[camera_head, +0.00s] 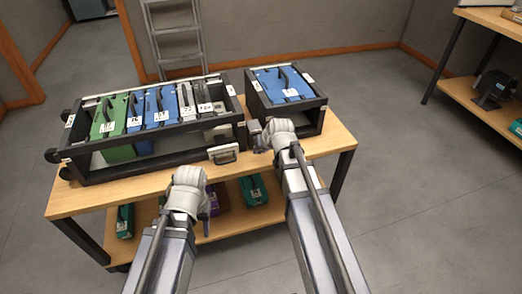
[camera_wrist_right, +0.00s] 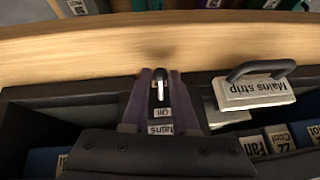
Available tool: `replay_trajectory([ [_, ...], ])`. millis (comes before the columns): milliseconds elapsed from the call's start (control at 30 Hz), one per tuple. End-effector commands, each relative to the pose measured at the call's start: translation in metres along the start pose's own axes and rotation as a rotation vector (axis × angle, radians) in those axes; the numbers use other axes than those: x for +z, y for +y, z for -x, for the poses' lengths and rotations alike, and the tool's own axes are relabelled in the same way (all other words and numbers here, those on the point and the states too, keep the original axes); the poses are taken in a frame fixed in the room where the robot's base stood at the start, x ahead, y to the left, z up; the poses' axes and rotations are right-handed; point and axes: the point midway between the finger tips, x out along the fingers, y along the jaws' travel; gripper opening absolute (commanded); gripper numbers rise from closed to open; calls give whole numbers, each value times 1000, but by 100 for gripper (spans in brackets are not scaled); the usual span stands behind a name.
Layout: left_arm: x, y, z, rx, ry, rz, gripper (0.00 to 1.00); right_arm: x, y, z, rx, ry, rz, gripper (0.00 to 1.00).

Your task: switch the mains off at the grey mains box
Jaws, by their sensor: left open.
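The mains switch (camera_wrist_right: 159,84) shows in the right wrist view as a small pale lever on a dark narrow face, with an "On" label and a "Mains" label below it. The fingers of my right gripper (camera_wrist_right: 160,100) stand on either side of the lever; whether they press on it I cannot tell. In the head view my right gripper (camera_head: 270,134) is at the front of the rack, by the gap between its two parts, and hides most of the mains box. My left gripper (camera_head: 188,178) is open and empty, in front of the table edge.
A black rack (camera_head: 150,165) holds green, blue and grey modules on the wooden table (camera_head: 85,203). A "Mains strip" block (camera_wrist_right: 258,93) with a dark handle is beside my right gripper. A smaller black frame (camera_head: 312,118) with a blue module stands right. More modules lie below.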

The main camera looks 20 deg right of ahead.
Motion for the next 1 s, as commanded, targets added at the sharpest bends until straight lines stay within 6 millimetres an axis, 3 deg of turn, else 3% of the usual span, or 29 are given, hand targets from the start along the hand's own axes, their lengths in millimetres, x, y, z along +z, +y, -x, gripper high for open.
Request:
replay_trajectory([
  [200, 0, 0, 0, 0, 0, 0, 50, 0, 0, 0, 0, 0, 0, 52],
  [567, 0, 0, 4, 0, 0, 0, 50, 0, 0, 4, 0, 0, 0, 52],
  [767, 1, -2, 20, 0, 0, 0, 50, -1, -1, 23, 0, 0, -1, 52],
  [1000, 3, -5, 50, 0, 0, 0, 50, -2, -1, 59, 0, 0, -1, 52],
])
